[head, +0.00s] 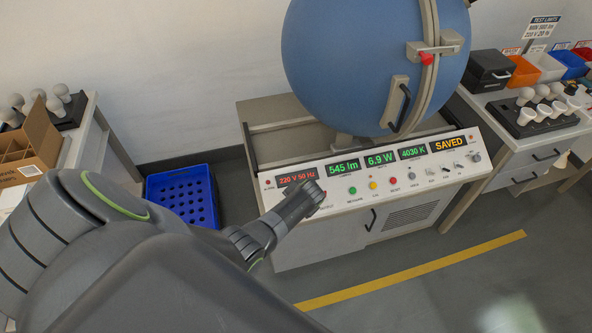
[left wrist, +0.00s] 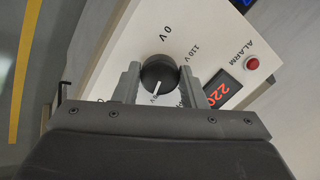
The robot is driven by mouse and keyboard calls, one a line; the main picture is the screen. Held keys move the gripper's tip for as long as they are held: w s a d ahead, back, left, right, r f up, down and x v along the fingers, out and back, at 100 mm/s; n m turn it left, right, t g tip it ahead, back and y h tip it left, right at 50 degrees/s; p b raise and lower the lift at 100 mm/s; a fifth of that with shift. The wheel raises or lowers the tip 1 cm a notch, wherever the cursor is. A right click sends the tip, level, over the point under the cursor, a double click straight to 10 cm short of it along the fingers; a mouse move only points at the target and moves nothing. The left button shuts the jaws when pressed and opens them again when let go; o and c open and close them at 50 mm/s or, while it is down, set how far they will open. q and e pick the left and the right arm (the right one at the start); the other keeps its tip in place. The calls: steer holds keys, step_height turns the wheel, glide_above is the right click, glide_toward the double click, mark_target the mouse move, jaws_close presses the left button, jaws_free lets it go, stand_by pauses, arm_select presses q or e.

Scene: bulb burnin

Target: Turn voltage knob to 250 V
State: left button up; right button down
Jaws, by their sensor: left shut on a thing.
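The voltage knob (left wrist: 158,72) is black and round with a white pointer line, in the left wrist view. My left gripper (left wrist: 157,84) is shut on it, one finger on each side. The pointer is directed toward the gripper's palm, at a label mostly hidden by the gripper. The labels 0 V and 110 V show on the far side of the knob. In the head view my left gripper (head: 316,193) is at the left end of the white control panel (head: 345,205) and hides the knob. The voltage display (head: 297,178) reads 220 V 50 Hz in red. My right gripper is not in view.
Other displays read 545 lm (head: 344,167), 6.9 W, 4030 K and SAVED. Several coloured buttons and small switches line the panel right of my gripper. A red alarm lamp (left wrist: 252,63) is near the voltage display. A blue sphere (head: 345,60) stands above the panel.

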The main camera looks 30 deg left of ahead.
arm_select(q)
steer(key=m+p, duration=0.1)
steer(key=m, duration=0.3)
steer(key=shift+r+m+p, duration=0.1)
steer(key=shift+m+p, duration=0.2)
steer(key=m+p, duration=0.1)
steer(key=m, duration=0.3)
steer(key=shift+a+t, duration=0.1)
steer(key=shift+t, duration=0.2)
steer(key=shift+m, duration=0.4)
steer(key=o, duration=1)
